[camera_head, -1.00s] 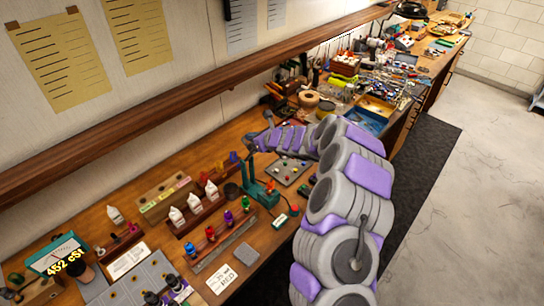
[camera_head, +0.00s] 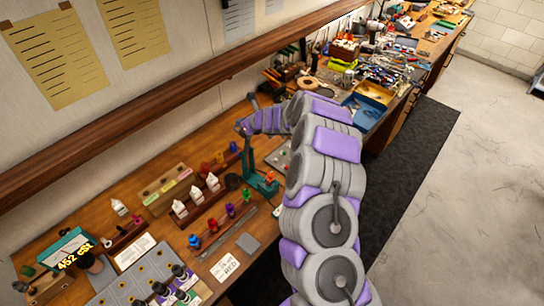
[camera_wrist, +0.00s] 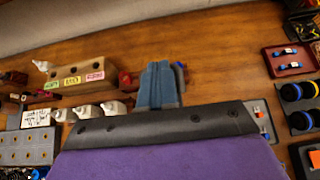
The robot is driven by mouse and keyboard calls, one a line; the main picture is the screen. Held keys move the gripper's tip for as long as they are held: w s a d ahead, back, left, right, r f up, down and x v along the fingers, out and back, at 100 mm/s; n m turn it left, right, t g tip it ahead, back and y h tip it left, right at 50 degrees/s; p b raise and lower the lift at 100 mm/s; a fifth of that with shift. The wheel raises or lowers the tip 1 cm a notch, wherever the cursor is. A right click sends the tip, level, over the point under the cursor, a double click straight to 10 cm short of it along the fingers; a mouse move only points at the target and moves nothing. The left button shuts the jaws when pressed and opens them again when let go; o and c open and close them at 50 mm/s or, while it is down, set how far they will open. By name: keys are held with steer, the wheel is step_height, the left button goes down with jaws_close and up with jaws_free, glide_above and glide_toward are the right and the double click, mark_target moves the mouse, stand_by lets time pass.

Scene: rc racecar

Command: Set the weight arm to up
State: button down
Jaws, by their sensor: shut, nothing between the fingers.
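My gripper (camera_head: 241,127) is above and slightly left of the stand's post in the head view, small and hard to make out. In the wrist view my gripper (camera_wrist: 160,66) shows as two blue-grey fingers together, shut and empty, over the bench. No contact with the stand can be made out.
White bottles in a wooden rack (camera_head: 203,205) and coloured bottles (camera_head: 230,210) stand left of the teal stand. A blue tray (camera_head: 365,112) and clutter fill the far bench. A wooden shelf (camera_head: 180,105) runs above.

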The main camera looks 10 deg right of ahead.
steer(key=shift+w+a+f, duration=0.2)
steer(key=shift+w+a, duration=0.25)
steer(key=shift+w, duration=0.2)
steer(key=shift+w+a+f, duration=0.15)
steer(key=shift+w+a, duration=0.3)
steer(key=shift+w, duration=0.15)
steer(key=shift+w+a+f+p, duration=0.35)
steer(key=shift+w+a, duration=0.25)
steer(key=shift+w, duration=0.1)
